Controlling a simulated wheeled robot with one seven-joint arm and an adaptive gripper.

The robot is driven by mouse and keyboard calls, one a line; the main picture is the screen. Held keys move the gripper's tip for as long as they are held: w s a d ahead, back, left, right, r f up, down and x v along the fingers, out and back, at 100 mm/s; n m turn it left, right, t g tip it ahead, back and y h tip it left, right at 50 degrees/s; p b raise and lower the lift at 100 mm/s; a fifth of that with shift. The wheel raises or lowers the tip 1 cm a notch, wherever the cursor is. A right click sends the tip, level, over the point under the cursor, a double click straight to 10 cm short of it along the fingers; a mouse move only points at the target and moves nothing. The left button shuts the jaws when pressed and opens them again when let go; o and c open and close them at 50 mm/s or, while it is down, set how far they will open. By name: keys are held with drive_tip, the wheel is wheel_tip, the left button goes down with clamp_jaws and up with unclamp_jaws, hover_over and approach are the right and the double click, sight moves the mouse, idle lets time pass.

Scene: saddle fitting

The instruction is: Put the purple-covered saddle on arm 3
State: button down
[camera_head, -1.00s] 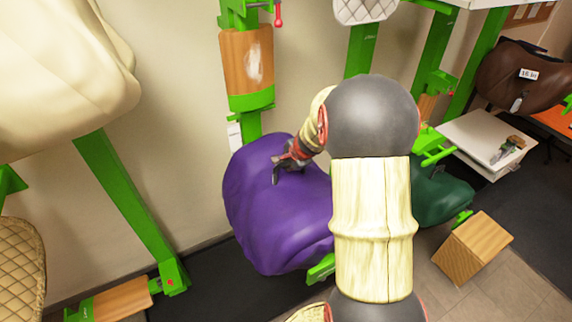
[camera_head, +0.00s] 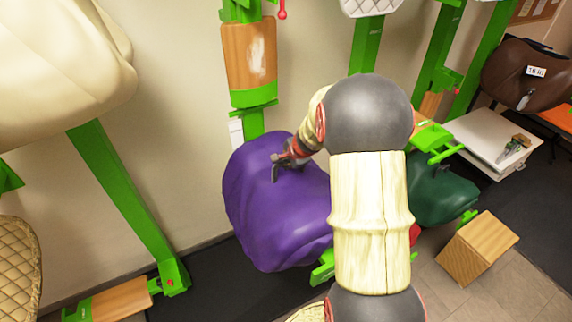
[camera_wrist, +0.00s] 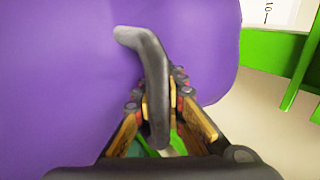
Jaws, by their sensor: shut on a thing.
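The purple-covered saddle (camera_head: 270,210) hangs at the middle of the head view, its cover draped in folds. My gripper (camera_head: 277,168) is at the upper part of the saddle, shut on it. In the wrist view the purple cover (camera_wrist: 60,80) fills the left and top. There my gripper (camera_wrist: 158,110) has its jaws around a dark curved handle-like piece (camera_wrist: 145,45) that stands out against the cover. A green support (camera_head: 322,268) shows below the saddle's right edge; whether the saddle touches it is hidden. I cannot tell which support is arm 3.
A green post with a wooden block (camera_head: 249,55) stands behind the saddle, with a white tag (camera_head: 236,132) beside it. A dark green covered saddle (camera_head: 440,190) is right of my arm. A wooden box (camera_head: 477,247) and a white table (camera_head: 490,140) stand at the right. A cream-covered saddle (camera_head: 65,50) is at upper left.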

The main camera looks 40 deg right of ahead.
drive_tip(key=shift+w+d+r, duration=0.1)
drive_tip(key=shift+w, duration=0.05)
drive_tip(key=c, duration=1.9)
unclamp_jaws()
drive_tip(key=shift+o, duration=0.8)
drive_tip(key=shift+s+f, duration=0.25)
drive_tip(key=shift+f, duration=0.05)
drive_tip(key=shift+s+r, duration=0.15)
drive_tip(key=shift+r, duration=0.35)
drive_tip(key=v, duration=1.1)
drive_tip(key=shift+a, duration=0.2)
